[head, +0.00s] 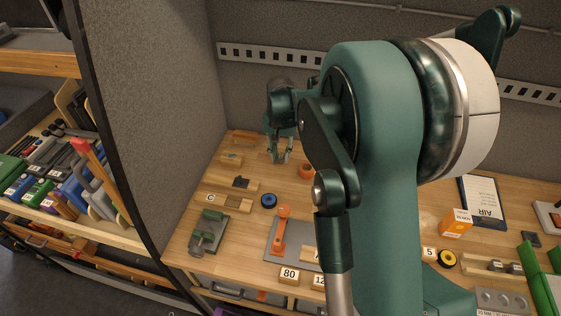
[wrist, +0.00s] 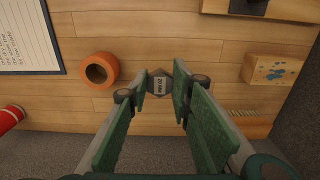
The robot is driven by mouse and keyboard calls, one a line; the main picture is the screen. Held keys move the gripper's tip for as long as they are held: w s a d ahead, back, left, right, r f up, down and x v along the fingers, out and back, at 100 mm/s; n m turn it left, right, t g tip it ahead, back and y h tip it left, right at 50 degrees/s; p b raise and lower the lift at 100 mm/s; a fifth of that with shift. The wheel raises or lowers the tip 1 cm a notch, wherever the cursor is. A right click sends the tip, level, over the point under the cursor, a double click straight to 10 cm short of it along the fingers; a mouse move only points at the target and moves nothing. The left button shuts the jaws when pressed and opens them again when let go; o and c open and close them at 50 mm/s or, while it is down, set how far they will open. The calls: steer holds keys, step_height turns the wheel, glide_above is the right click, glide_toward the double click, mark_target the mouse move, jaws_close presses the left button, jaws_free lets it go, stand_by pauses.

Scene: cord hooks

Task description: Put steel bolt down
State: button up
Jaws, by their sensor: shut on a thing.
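The steel bolt (wrist: 160,84) shows in the wrist view as a grey hexagonal head with a small label, between my fingertips. My gripper (wrist: 160,92) has its green fingers closed on the sides of the bolt. In the head view my gripper (head: 281,158) points down over the back left of the wooden workbench (head: 262,185). The bolt is too small there to make out clearly. The rest of the bolt below its head is hidden, and I cannot tell whether it touches the bench.
An orange ring (wrist: 99,70) lies left of the bolt in the wrist view; a wooden block with blue dots (wrist: 272,70) lies right. A printed sheet (wrist: 28,35) and red cylinder (wrist: 11,118) are further left. Bare wood surrounds the bolt. My arm hides much of the bench.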

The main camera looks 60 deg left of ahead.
mark_target(280, 157)
steer(key=shift+f, duration=1.8)
steer(key=shift+f, duration=0.15)
steer(key=o, duration=0.9)
steer(key=shift+r, duration=0.25)
step_height(280, 157, up, 12)
steer(key=shift+f, duration=0.1)
steer(key=shift+w, duration=0.1)
